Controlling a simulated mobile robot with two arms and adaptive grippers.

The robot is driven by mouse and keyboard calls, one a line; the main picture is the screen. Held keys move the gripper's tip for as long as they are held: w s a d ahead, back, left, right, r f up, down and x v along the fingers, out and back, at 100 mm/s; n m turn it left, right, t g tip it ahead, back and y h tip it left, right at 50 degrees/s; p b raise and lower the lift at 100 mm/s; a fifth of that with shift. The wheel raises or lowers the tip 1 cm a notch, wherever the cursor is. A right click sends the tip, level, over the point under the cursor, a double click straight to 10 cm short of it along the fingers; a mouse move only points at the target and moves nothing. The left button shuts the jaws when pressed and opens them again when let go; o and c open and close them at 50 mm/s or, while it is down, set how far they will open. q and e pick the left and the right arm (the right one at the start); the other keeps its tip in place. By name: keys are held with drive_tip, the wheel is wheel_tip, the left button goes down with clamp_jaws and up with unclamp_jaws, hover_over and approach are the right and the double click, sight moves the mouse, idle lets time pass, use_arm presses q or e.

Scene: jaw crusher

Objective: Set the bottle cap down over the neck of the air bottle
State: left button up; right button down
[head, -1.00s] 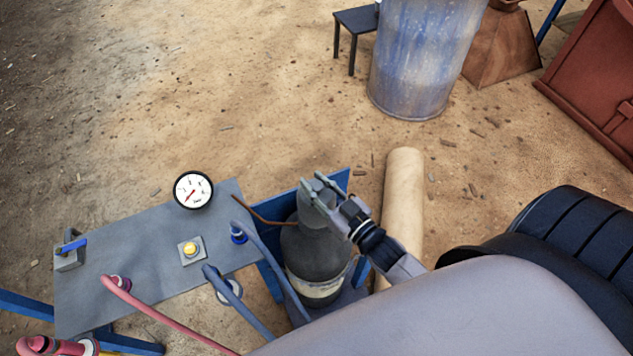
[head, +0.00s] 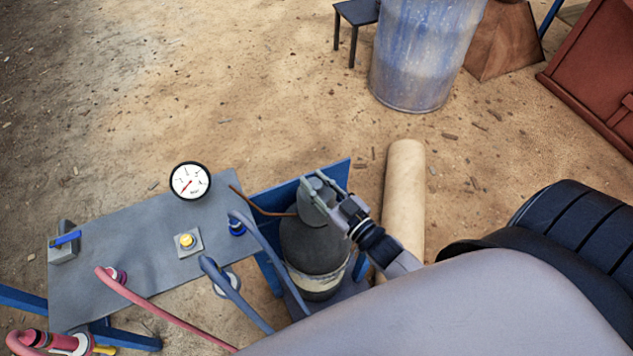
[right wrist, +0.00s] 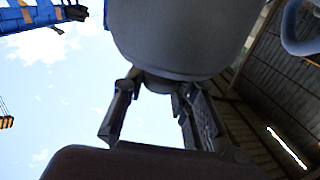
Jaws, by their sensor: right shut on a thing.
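The air bottle (head: 315,246), dark grey with a pale band near its base, stands upright at the blue frame beside the grey panel. The grey bottle cap (head: 316,201) is at the top of the bottle, shut between the fingers of my right gripper (head: 322,189), which reaches in from the right. The neck is hidden, so I cannot tell how far the cap is over it. In the right wrist view a large dark rounded body (right wrist: 185,35) fills the top, above the fingers of my right gripper (right wrist: 158,108). My left gripper is not in view.
The grey panel (head: 120,255) carries a pressure gauge (head: 190,181), a yellow button (head: 187,240) and hoses. A blue hose (head: 270,262) passes close to the bottle's left. A tan roll (head: 404,195) lies to the right. A blue drum (head: 415,55) stands behind, with open ground between.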

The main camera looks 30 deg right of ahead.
drive_tip(key=c, duration=1.2)
unclamp_jaws()
drive_tip(key=shift+s, duration=0.15)
drive_tip(key=v, duration=1.1)
drive_tip(key=shift+s, duration=0.35)
drive_tip(key=s+f+g+h, duration=0.1)
drive_tip(key=s+f+g, duration=0.3)
drive_tip(key=f, duration=0.8)
drive_tip(key=s+f+g+h, duration=0.1)
drive_tip(key=s+f+g, duration=0.25)
drive_tip(key=f, duration=0.75)
drive_tip(key=s+f+g+h, duration=0.1)
drive_tip(key=s+f+g, duration=0.35)
drive_tip(key=f, duration=0.75)
drive_tip(key=s+f+g, duration=0.1)
drive_tip(key=s+f, duration=0.1)
drive_tip(key=s, duration=0.2)
drive_tip(key=s+f+g, duration=0.2)
drive_tip(key=s, duration=0.2)
drive_tip(key=s+f+g, duration=0.1)
drive_tip(key=s+f, duration=0.2)
drive_tip(key=s, duration=0.1)
drive_tip(key=shift+s+a+g+h, duration=0.2)
drive_tip(key=shift+a+g+h, duration=0.1)
drive_tip(key=shift+h, duration=0.1)
